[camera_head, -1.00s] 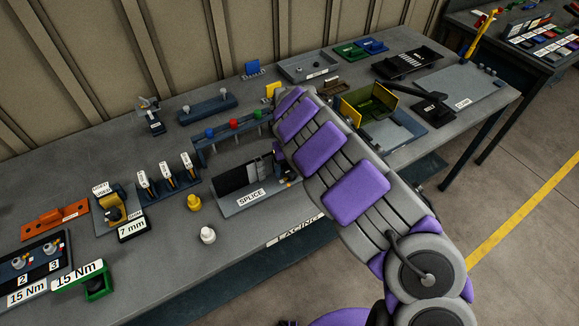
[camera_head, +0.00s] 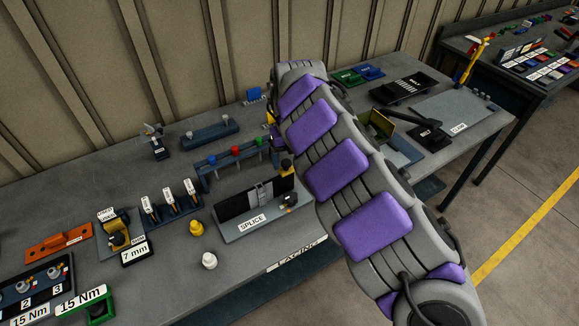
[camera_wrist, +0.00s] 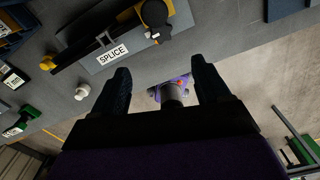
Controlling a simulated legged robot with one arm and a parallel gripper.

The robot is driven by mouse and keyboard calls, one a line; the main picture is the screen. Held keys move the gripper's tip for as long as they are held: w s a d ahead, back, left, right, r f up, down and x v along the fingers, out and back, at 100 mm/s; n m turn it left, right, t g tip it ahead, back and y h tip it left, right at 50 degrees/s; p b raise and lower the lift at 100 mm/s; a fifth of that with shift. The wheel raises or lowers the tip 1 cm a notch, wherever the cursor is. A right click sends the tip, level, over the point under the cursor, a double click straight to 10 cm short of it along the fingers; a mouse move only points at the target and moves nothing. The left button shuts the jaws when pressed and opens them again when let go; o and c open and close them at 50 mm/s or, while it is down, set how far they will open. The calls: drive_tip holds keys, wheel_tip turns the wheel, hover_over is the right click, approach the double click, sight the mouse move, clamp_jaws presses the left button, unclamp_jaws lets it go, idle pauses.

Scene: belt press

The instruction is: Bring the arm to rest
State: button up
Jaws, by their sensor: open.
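My arm, with purple pads, reaches up over the bench (camera_head: 140,200) from the lower right in the head view. Its far end is raised in front of the back wall. My gripper (camera_wrist: 160,68) shows in the wrist view with its two dark fingers wide apart and nothing between them. The splice fixture (camera_wrist: 112,54) lies beyond the fingertips, apart from them. In the head view the splice fixture (camera_head: 252,221) holds a dark strip and stands left of my arm. My gripper cannot be made out clearly there.
A white knob (camera_head: 209,261) and a yellow knob (camera_head: 196,228) stand left of the splice fixture. A rack with coloured knobs (camera_head: 236,152) is behind it. An open yellow-green box (camera_head: 378,124) is right of my arm. Bare floor (camera_head: 520,200) lies at the right.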

drive_tip(key=shift+r, duration=0.55)
